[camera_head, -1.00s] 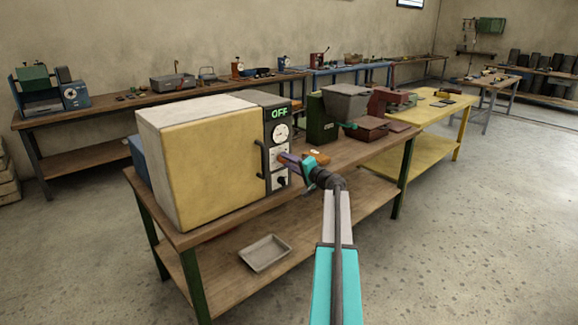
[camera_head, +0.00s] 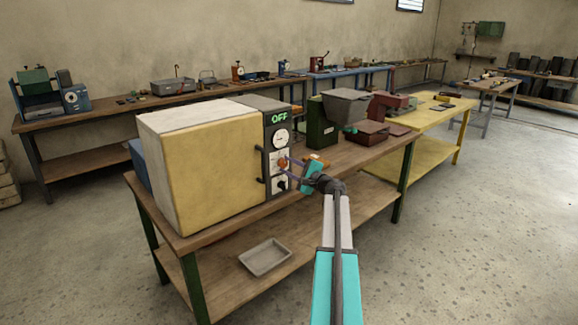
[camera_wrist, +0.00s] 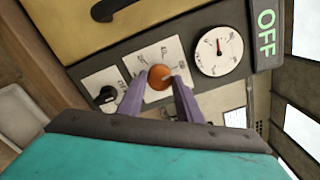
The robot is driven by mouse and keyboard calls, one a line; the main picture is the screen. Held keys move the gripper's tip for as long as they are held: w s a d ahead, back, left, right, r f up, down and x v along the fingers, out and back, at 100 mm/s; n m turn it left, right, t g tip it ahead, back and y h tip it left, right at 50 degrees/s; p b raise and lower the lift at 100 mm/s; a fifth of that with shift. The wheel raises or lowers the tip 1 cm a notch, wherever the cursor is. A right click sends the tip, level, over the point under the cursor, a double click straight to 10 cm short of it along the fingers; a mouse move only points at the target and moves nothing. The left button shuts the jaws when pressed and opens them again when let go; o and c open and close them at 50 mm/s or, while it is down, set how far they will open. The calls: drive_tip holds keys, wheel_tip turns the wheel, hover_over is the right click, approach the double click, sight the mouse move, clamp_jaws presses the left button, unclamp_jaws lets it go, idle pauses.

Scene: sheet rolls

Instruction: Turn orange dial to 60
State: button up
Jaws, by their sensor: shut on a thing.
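The orange dial (camera_head: 283,162) is on the control panel of a yellow-fronted oven (camera_head: 215,165). In the wrist view the orange dial (camera_wrist: 160,77) shows between the tips of my gripper's two purple fingers (camera_wrist: 160,92), which are closed on its sides. In the head view my gripper (camera_head: 288,163) reaches the panel from the right. Scale marks around the dial are partly hidden and too small to read surely. The green display (camera_wrist: 266,32) reads OFF. A white gauge (camera_wrist: 218,50) with a red needle sits beside the dial, and a black knob (camera_wrist: 107,94) on the other side.
The oven stands on a wooden bench (camera_head: 240,225) with a grey tray (camera_head: 265,257) on its lower shelf. A green machine (camera_head: 322,122) stands to the right of the panel. The oven's dark door handle (camera_head: 260,163) is close left of the dial. Floor to the right is open.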

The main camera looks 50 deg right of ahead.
drive_tip(key=shift+m+p, duration=0.3)
drive_tip(key=shift+m, duration=0.8)
drive_tip(key=o, duration=1)
drive_tip(key=shift+o, duration=0.2)
drive_tip(key=shift+s, duration=0.1)
drive_tip(key=s+b, duration=0.2)
drive_tip(key=s, duration=1.1)
drive_tip(key=shift+s+a, duration=0.35)
drive_tip(key=shift+a, duration=0.1)
drive_tip(key=shift+a+f, duration=0.1)
